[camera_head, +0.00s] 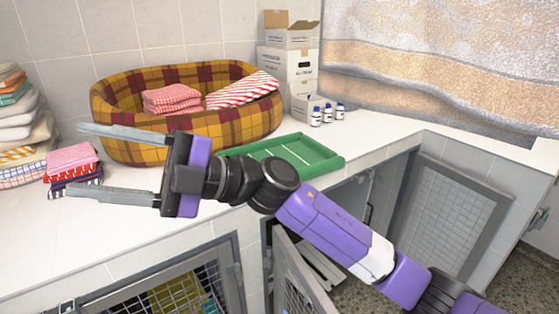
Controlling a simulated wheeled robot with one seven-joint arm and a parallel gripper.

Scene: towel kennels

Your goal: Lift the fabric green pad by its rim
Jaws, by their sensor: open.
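The green pad (300,152) lies flat on the white counter, right of the plaid pet bed. It looks like a shallow tray with a raised rim and a line across its inside. My wrist hides its near left part. My gripper (75,158) is open and empty, with its two long grey fingers spread wide and pointing left. It is well to the left of the pad, in front of the bed, and appears above the counter.
The plaid bed (130,134) holds folded red-and-white towels. Folded cloths (72,163) and a towel stack (20,125) lie left. Small bottles (327,114) and boxes (290,68) stand behind the pad. Open kennel doors (300,275) are below the counter's front edge.

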